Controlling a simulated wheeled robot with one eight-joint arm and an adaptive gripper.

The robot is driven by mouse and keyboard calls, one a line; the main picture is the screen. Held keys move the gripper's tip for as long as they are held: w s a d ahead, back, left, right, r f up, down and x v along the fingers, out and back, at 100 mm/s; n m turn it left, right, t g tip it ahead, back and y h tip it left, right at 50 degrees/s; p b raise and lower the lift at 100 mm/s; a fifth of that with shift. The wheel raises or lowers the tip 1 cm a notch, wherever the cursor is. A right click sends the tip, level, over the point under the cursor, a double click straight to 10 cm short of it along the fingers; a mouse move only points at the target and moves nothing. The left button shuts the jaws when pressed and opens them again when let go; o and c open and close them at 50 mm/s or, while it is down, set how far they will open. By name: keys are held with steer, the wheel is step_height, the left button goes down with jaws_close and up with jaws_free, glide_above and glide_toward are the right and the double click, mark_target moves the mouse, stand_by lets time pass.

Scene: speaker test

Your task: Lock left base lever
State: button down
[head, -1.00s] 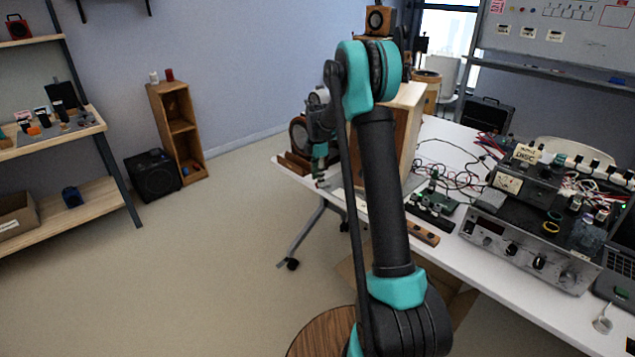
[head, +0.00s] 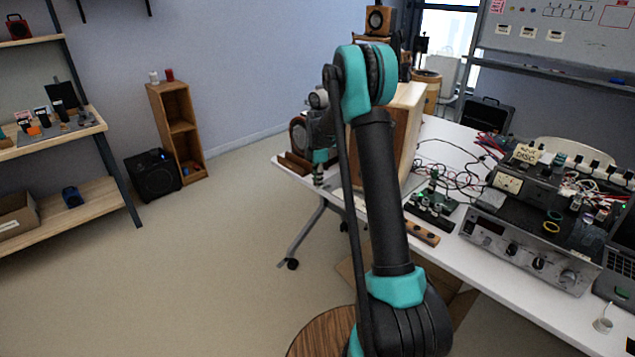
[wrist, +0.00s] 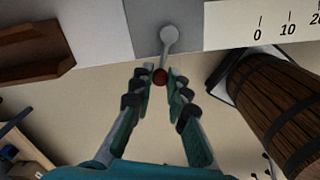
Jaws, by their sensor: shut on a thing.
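A grey lever (wrist: 166,50) with a round pivot shows in the wrist view, mounted on a grey plate (wrist: 146,30). Its dark red ball knob (wrist: 160,76) points toward my gripper. My gripper (wrist: 161,80) is shut on the knob, with one finger on each side of it. In the head view my gripper (head: 318,180) is at the left end of the white table (head: 508,308), beside the wooden cabinet. The lever cannot be made out there.
A white scale (wrist: 270,25) with numbers lies right of the lever. A dark wooden barrel-shaped thing (wrist: 285,105) stands close on the right. A brown wooden piece (wrist: 30,52) is at the left. Electronic gear (head: 530,238) crowds the table's right part. Floor left of the table is clear.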

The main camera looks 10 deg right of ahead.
steer(key=shift+w, duration=0.1)
steer(key=w+m, duration=0.1)
steer(key=m, duration=0.1)
steer(key=w+m, duration=0.1)
steer(key=m, duration=0.4)
steer(key=shift+w+d, duration=0.1)
steer(key=shift+w, duration=0.3)
steer(key=m, duration=0.2)
steer(key=w+m, duration=0.1)
steer(key=shift+d+m, duration=0.35)
steer(key=shift+m, duration=0.05)
steer(key=shift+w+d+m, duration=0.2)
steer(key=shift+w+m, duration=0.05)
steer(key=shift+m, duration=0.55)
steer(key=shift+w+d+m, duration=0.2)
steer(key=shift+w+m, duration=0.05)
steer(key=shift+m, duration=0.55)
steer(key=c, duration=1.5)
jaws_free()
steer(key=shift+r, duration=0.1)
